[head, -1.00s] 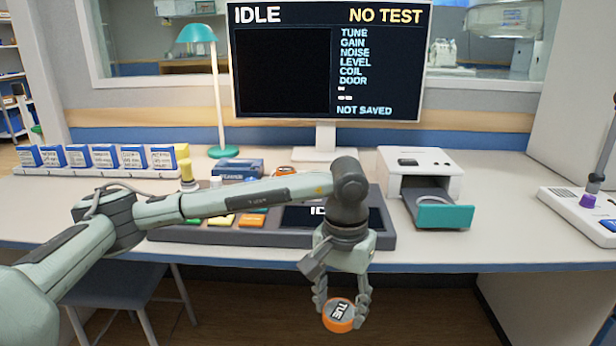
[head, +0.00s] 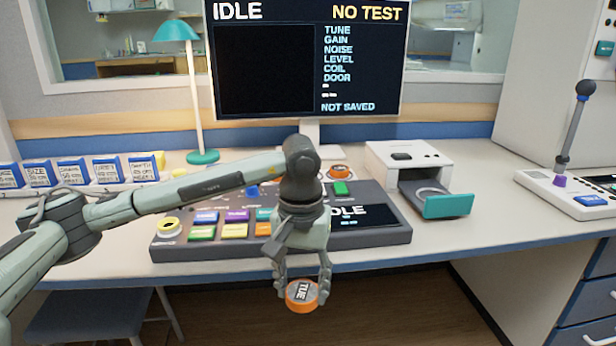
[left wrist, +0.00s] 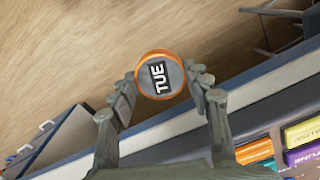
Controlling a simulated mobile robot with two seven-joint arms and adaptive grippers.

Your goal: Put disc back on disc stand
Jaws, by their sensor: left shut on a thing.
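No disc stand can be clearly made out. My right gripper is out of view.
A button console (head: 385,235) stands at the desk's front, partly behind my arm. Right of it is a white box (head: 400,156) with an open teal-fronted drawer (head: 447,205). A lever panel (head: 560,192) stands far right. Bare desk (head: 490,225) lies between them.

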